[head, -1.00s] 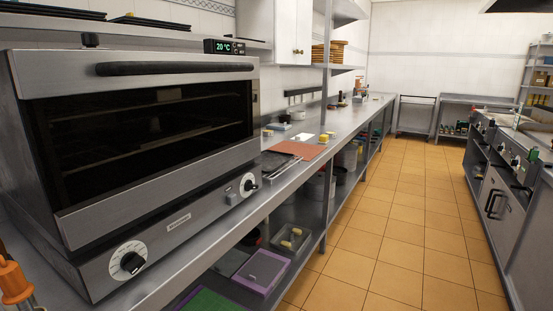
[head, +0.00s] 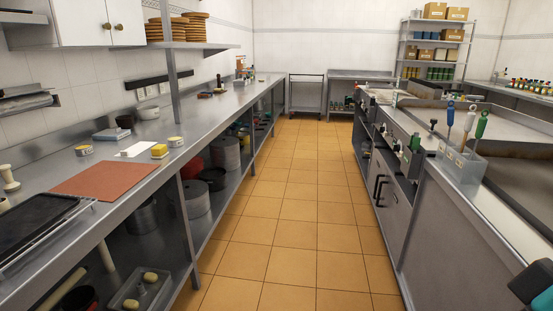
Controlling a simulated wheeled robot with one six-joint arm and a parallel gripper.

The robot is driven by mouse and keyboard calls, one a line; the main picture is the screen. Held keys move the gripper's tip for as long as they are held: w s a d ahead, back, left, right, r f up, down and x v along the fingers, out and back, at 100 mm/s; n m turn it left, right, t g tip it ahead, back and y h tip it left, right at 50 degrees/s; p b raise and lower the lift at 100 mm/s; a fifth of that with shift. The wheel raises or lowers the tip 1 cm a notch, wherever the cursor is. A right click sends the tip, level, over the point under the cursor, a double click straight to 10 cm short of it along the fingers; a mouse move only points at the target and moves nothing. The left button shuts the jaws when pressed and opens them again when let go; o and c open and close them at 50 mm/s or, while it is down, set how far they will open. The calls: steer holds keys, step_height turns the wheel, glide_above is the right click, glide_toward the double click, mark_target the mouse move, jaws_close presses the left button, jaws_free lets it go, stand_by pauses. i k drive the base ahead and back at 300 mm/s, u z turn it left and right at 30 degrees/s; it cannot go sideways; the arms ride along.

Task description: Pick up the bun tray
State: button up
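A shallow see-through tray (head: 124,303) with two pale, bun-like pieces in it sits on the lower shelf at the bottom left, cut by the picture's edge. A dark flat tray (head: 35,226) lies on a wire rack on the left counter, partly cut off. I cannot tell for sure which of these is the bun tray.
The left counter (head: 215,118) holds a reddish-brown board (head: 105,180), a yellow block (head: 159,151) and small tubs. A tool holder (head: 461,162) stands on the right counter. The tiled aisle (head: 285,200) between the counters is clear.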

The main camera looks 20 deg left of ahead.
mark_target(18, 224)
steer(key=u, duration=0.3)
steer(key=i, duration=1.05)
steer(key=u, duration=0.8)
steer(key=i, duration=0.4)
steer(key=u, duration=1.05)
steer(key=i, duration=0.65)
steer(key=u, duration=0.8)
steer(key=i, duration=0.3)
steer(key=u, duration=0.3)
